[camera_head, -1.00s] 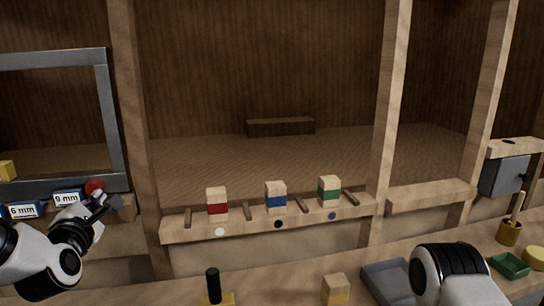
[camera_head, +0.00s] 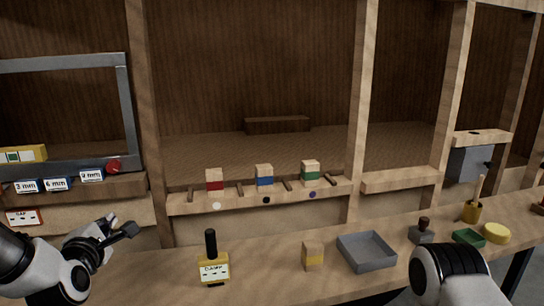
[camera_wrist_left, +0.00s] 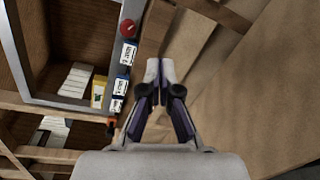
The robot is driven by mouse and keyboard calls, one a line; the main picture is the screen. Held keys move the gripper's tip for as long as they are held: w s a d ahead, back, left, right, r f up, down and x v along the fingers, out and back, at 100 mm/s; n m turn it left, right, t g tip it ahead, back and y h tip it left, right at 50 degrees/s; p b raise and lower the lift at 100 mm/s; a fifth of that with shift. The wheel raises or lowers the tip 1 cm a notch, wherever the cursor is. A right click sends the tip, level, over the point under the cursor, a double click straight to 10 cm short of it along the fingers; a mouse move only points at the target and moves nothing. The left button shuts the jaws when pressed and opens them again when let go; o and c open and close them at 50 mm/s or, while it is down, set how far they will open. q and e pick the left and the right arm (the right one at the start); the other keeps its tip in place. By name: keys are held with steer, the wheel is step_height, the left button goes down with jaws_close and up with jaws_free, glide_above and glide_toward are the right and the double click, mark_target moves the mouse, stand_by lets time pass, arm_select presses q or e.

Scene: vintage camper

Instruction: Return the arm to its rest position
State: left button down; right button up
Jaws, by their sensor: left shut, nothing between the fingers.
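My left gripper (camera_head: 122,229) is in the lower left of the head view, above the left part of the bench and below the shelf with the blue labels. In the left wrist view the left gripper (camera_wrist_left: 159,78) has its fingertips together with nothing between them. My right arm shows at the lower right of the head view, but its gripper is out of the picture.
A yellow stamp with a black handle (camera_head: 213,268) and a wooden block (camera_head: 313,255) stand on the bench, beside a grey tray (camera_head: 367,252). Red, blue (camera_head: 265,178) and green banded blocks stand on the ledge. A red button (camera_head: 113,167) is above the left gripper.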

arm_select(q)
steer(key=s+d+f+m+g+h+p, duration=0.1)
steer(key=s+d+f+m+g, duration=0.2)
steer(key=f, duration=0.5)
steer(key=s+d+f+m+g+h+p, duration=0.15)
steer(key=s+f+m, duration=0.3)
steer(key=f, duration=0.45)
steer(key=s+d+f+m+g+p, duration=0.2)
steer(key=s+f+m+g, duration=0.25)
steer(key=f, duration=0.35)
steer(key=s+d+f+m+g+p, duration=0.1)
steer(key=s+f+m+g, duration=0.1)
steer(key=s+f+m, duration=0.2)
steer(key=s+d+f+m+g, duration=0.1)
steer(key=s+f+m+g, duration=0.2)
steer(key=s, duration=0.8)
steer(key=s+d+f+m+g+h+p, duration=0.1)
steer(key=s+f+m+g, duration=0.1)
steer(key=s+f+m, duration=0.2)
steer(key=s+f, duration=0.1)
steer(key=s, duration=0.2)
steer(key=shift+s+m+p, duration=0.35)
steer(key=shift+s+m, duration=0.05)
steer(key=shift+d, duration=0.1)
